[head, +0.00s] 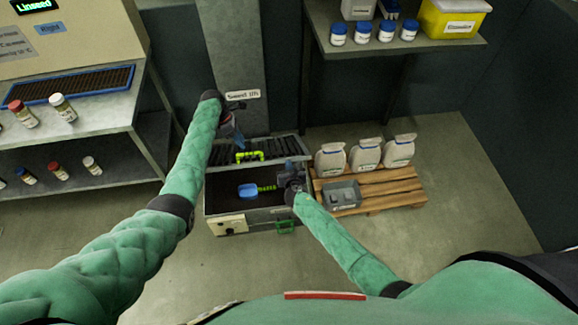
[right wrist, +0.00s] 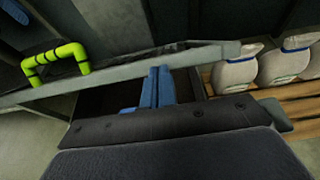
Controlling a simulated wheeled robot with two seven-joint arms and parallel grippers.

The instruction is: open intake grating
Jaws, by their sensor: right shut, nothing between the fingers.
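The intake box (head: 212,212) stands on the floor with its dark inside showing. The slatted grating (head: 285,148) is raised, its front rail at the back of the opening. Its yellow-green handle (head: 250,156) also shows in the right wrist view (right wrist: 56,62). My left gripper (head: 238,140) is just above the handle; its fingertips are too small to judge. My right gripper (head: 290,167) is at the box's right side. In the right wrist view its blue fingers (right wrist: 157,88) are together and empty, close to the grating's rail; I cannot tell whether they touch it.
A blue thing with a green handle (head: 248,190) lies inside the box. A green handle (head: 286,227) is on the box front. A pallet (head: 400,188) with white sacks (head: 365,153) and a grey bin (head: 341,195) stands right. A shelf with bottles (head: 64,107) stands left.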

